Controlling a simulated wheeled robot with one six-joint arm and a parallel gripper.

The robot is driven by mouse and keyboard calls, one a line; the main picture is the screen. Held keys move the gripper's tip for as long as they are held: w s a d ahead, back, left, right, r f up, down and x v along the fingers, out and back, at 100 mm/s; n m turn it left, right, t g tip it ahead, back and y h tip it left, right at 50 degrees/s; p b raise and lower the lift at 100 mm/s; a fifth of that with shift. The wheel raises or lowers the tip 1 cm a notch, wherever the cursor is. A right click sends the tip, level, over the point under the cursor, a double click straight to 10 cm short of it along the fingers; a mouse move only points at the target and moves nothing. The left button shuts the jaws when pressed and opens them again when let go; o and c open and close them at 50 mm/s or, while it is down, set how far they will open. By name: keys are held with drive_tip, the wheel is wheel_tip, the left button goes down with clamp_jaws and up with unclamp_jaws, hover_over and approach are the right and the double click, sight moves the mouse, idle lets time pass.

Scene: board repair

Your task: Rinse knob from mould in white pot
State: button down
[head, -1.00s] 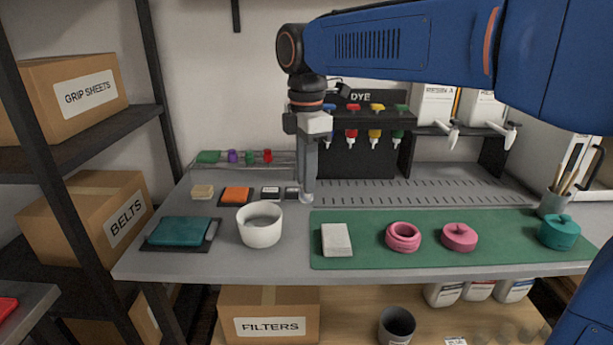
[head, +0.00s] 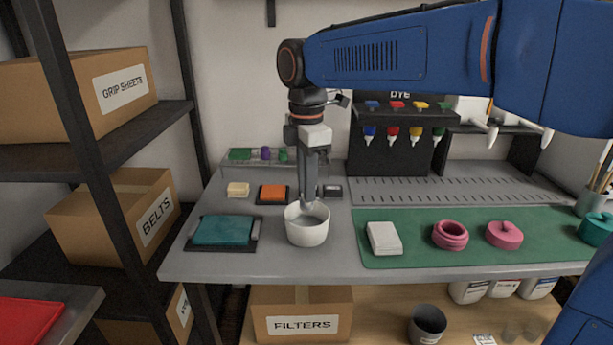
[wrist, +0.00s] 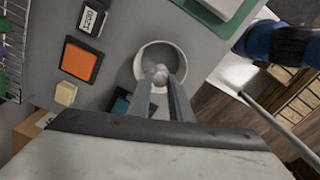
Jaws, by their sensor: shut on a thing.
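The white pot (head: 307,232) stands on the grey bench, left of the green mat. In the wrist view its round opening (wrist: 141,62) lies under my fingertips. My gripper (head: 309,200) points down at the pot's mouth, and its fingers are closed on a small pale, rounded knob (wrist: 161,75). In the head view the fingertips overlap the pot's back rim and opening, and the knob is hard to make out. I cannot tell how deep the knob sits or whether it touches anything inside. A pale block (head: 384,238), possibly the mould, lies on the mat.
A teal pad on a dark tray (head: 222,231) lies left of the pot. An orange pad (head: 273,193) and small pale block (head: 238,189) lie behind it. A pink ring (head: 450,235) and pink lid (head: 504,235) sit on the green mat (head: 420,257). The dye rack (head: 385,150) stands behind.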

sight(307, 208)
drive_tip(key=shift+f, duration=3.25)
idle(0.3)
drive_tip(key=shift+r, duration=4.45)
drive_tip(key=shift+r, duration=2.05)
